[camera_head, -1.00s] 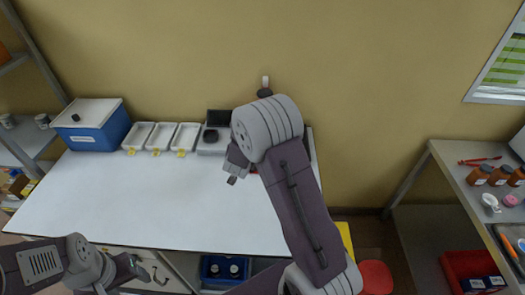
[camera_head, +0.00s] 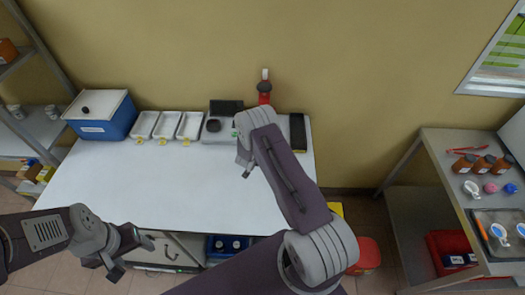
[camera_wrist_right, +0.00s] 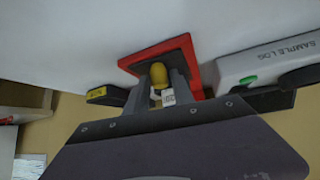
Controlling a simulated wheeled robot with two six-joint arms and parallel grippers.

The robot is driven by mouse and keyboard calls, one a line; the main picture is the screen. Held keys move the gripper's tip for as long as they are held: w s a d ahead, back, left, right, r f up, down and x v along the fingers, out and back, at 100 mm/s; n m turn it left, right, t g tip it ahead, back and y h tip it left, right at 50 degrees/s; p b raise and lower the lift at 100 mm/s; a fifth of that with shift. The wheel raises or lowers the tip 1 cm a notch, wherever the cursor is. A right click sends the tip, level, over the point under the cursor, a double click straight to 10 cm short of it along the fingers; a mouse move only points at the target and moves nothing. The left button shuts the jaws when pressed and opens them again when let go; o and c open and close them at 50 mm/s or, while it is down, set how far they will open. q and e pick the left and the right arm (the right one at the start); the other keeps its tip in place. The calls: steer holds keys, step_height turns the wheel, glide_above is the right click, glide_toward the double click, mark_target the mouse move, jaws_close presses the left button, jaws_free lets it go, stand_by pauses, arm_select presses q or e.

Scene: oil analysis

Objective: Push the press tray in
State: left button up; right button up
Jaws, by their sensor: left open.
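A red device with a white top (camera_head: 264,88), which I take to be the press, stands at the back of the white table, partly behind my right arm. I cannot make out its tray in the head view. In the right wrist view, a red square part (camera_wrist_right: 190,52) and a yellow knob (camera_wrist_right: 158,74) show at my right gripper (camera_wrist_right: 161,92). The knob appears between the fingers; I cannot tell whether they grip it. In the head view, the right gripper (camera_head: 247,172) is over the table. My left gripper (camera_head: 130,257) is open and empty at the front left.
White trays (camera_head: 167,125) and a blue box (camera_head: 100,115) line the back left of the table (camera_head: 130,185). A grey device (camera_head: 218,128) stands left of the press; its "SAMPLE LOG" side (camera_wrist_right: 270,60) is close to my right gripper. The table's middle is clear.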

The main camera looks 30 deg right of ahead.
steer(key=shift+w+f, duration=0.1)
jaws_close()
stand_by(1.4)
